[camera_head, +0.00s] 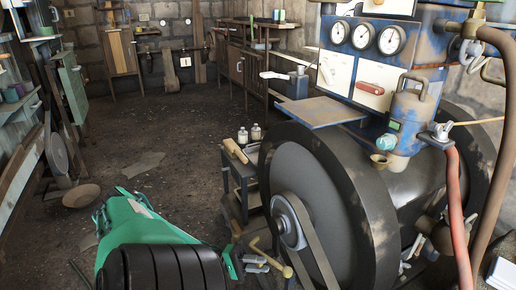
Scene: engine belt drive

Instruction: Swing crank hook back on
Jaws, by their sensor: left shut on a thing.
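My left arm comes in from the bottom left, with a green link and black ribbed cover in front. My left gripper (256,263) is low in the picture, beside the lower left of the big flywheel. It is shut on a brass-coloured crank piece (286,270) with a rounded end. The grip itself is small and partly covered, so I cannot tell whether the piece touches the engine. A flat belt (318,240) runs down from a grey pulley (291,222) on the flywheel's near face. My right gripper is not in view.
The dark flywheel (352,185) and blue engine body (405,60) with white gauges fill the right side. A red hose (453,205) hangs at the right. A small bench (238,172) stands left of the flywheel. The floor (165,120) is mostly open at left and back.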

